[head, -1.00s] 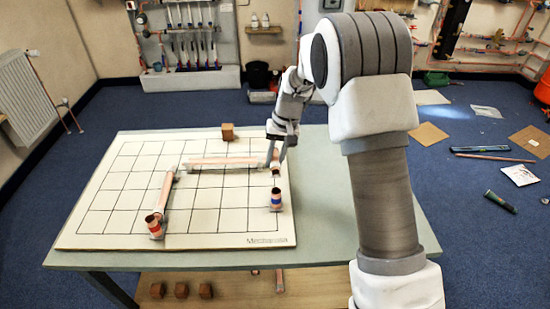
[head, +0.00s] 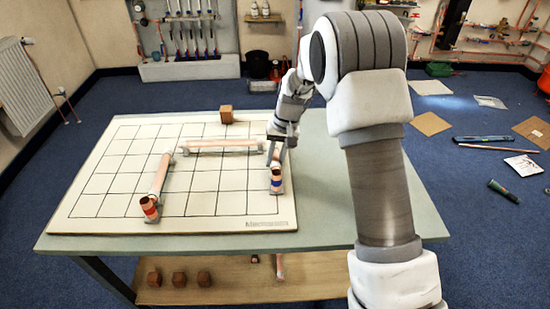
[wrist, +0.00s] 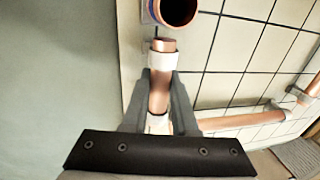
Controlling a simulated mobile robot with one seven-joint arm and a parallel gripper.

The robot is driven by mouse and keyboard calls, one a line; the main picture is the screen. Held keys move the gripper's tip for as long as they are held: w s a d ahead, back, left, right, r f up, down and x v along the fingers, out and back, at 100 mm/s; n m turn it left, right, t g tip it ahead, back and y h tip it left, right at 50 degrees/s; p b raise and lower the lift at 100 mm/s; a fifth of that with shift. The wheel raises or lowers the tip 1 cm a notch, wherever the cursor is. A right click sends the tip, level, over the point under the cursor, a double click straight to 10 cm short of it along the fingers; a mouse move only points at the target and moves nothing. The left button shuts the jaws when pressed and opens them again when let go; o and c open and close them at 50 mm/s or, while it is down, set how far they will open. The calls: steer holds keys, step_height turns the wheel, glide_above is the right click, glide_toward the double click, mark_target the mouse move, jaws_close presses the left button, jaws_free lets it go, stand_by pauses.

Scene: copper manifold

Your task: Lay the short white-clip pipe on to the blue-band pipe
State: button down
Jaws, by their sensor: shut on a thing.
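My gripper (head: 276,160) is shut on the short white-clip pipe (wrist: 160,92), a copper piece with a white clip near each end. In the wrist view the fingers clasp its middle. The blue-band pipe (head: 277,180) stands upright at the board's right edge. Its open round mouth (wrist: 177,10) shows at the top of the wrist view, just beyond the held pipe's far end. A small gap seems to lie between them there. In the head view the gripper is just behind the blue-band pipe and mostly hides the held pipe.
On the white gridded board (head: 110,190), a red-band pipe (head: 149,208) stands at front left, joined to a slanting copper pipe (head: 161,172). Another copper pipe (head: 222,143) lies across the back. The board's middle is clear.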

mark_target(275, 156)
steer(key=shift+f, duration=0.4)
stand_by(0.3)
steer(key=c, duration=0.6)
jaws_free()
steer(key=shift+r+p, duration=2.8)
steer(key=shift+r, duration=1.7)
